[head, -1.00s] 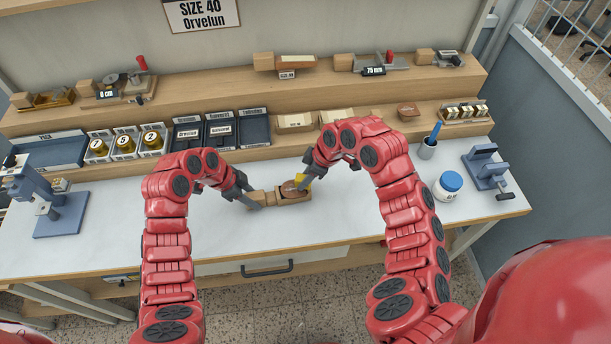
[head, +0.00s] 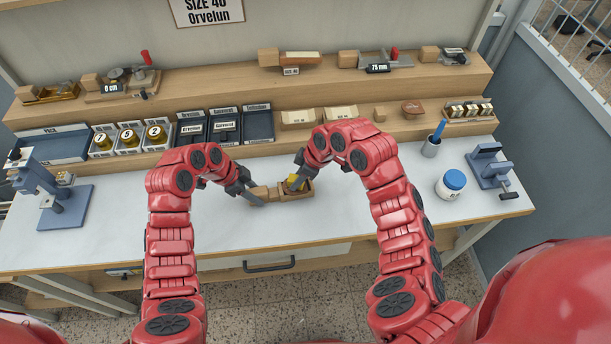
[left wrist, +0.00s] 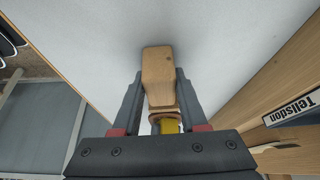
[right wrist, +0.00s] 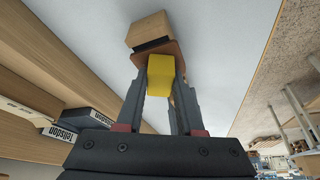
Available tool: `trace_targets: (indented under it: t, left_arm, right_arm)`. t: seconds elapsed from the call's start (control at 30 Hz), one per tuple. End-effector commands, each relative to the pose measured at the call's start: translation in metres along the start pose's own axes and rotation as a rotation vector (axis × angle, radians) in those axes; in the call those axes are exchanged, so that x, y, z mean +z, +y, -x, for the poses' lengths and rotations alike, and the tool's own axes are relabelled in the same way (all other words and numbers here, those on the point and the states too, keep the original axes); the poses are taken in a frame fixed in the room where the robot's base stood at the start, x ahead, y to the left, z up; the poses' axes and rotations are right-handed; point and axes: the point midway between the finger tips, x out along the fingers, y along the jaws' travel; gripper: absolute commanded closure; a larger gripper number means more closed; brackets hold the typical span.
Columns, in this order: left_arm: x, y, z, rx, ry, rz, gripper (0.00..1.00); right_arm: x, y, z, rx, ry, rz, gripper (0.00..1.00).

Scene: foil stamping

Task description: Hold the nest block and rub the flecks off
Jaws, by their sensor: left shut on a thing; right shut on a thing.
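The wooden nest block (head: 298,198) lies on the white bench top near the middle, with its narrower grip end to the left. My left gripper (head: 258,197) is shut on that wooden end, which also shows between the fingers in the left wrist view (left wrist: 157,80). My right gripper (head: 296,182) is shut on a yellow block (right wrist: 161,73). The yellow block is over the nest block, at or touching a brown piece (right wrist: 162,49) in it. The fingers and yellow block hide much of the brown piece, and I cannot make out any flecks.
A blue press (head: 55,195) stands at the left and a blue clamp (head: 490,168) at the right. A white jar (head: 450,185) and a cup (head: 431,147) stand right of my right arm. The front bench strip is clear.

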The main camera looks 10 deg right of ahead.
Motion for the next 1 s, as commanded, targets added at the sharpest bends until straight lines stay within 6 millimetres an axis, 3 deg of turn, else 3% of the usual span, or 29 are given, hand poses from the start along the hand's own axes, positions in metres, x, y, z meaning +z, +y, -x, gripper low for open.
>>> trace_targets:
  t: [0.6,1.0]
  left_arm:
    - [-0.001,0.000,0.000,0.000,0.002,-0.002,1.00]
    - [-0.001,0.000,0.000,0.000,0.001,-0.001,1.00]
  right_arm:
    - [-0.029,-0.015,-0.011,0.001,0.004,0.001,1.00]
    - [-0.006,-0.003,-0.004,0.003,0.000,-0.003,1.00]
